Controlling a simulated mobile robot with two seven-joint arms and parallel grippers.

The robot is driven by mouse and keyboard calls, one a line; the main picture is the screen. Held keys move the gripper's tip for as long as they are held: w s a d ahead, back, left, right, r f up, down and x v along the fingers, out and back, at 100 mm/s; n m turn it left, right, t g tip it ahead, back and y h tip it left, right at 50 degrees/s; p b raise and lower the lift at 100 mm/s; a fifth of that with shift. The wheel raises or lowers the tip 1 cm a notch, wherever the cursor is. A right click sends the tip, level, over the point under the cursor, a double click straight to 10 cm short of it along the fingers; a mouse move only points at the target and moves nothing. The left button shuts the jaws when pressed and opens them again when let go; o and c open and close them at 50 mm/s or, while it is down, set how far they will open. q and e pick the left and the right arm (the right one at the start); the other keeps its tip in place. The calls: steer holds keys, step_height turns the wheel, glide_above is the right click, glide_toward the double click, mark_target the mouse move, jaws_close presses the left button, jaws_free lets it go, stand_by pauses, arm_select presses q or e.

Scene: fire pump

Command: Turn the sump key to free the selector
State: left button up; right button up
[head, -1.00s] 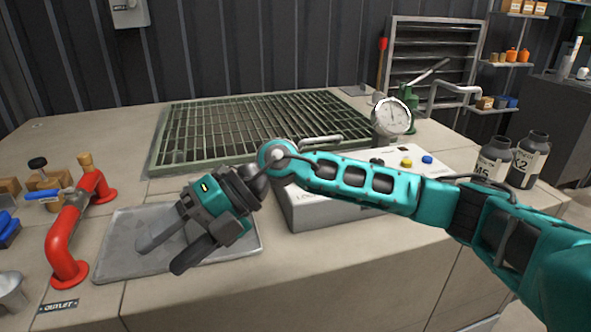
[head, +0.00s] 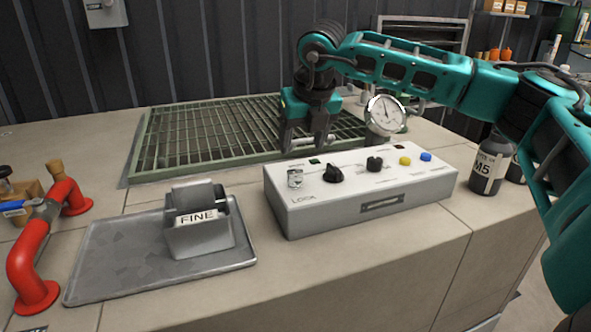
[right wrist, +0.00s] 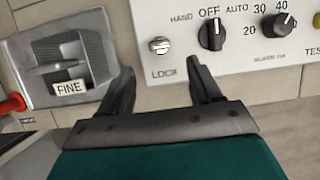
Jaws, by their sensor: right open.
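The white control box (head: 380,202) stands on the counter. At its left end, above the word LOCK, is a small silver key lock (head: 295,178), also in the right wrist view (right wrist: 160,46). Beside it is the black selector knob (head: 333,173), which has HAND, OFF and AUTO marks around it in the right wrist view (right wrist: 212,36). My right gripper (head: 305,140) is open and empty, pointing down above the box's far left edge. In the right wrist view its fingers (right wrist: 162,78) are apart, touching nothing visible. My left gripper is not in view.
A grey holder labelled FINE (head: 205,238) sits on a metal tray (head: 130,275) left of the box. A red pipe (head: 25,262) stands farther left. A round gauge (head: 384,114) and green grating (head: 160,145) lie behind. A bottle (head: 487,170) stands right.

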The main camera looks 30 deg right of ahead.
mark_target(296, 171)
steer(key=x, duration=0.9)
steer(key=shift+b, duration=0.35)
steer(key=shift+c, duration=0.5)
steer(key=c, duration=0.9)
steer(key=shift+c, duration=0.2)
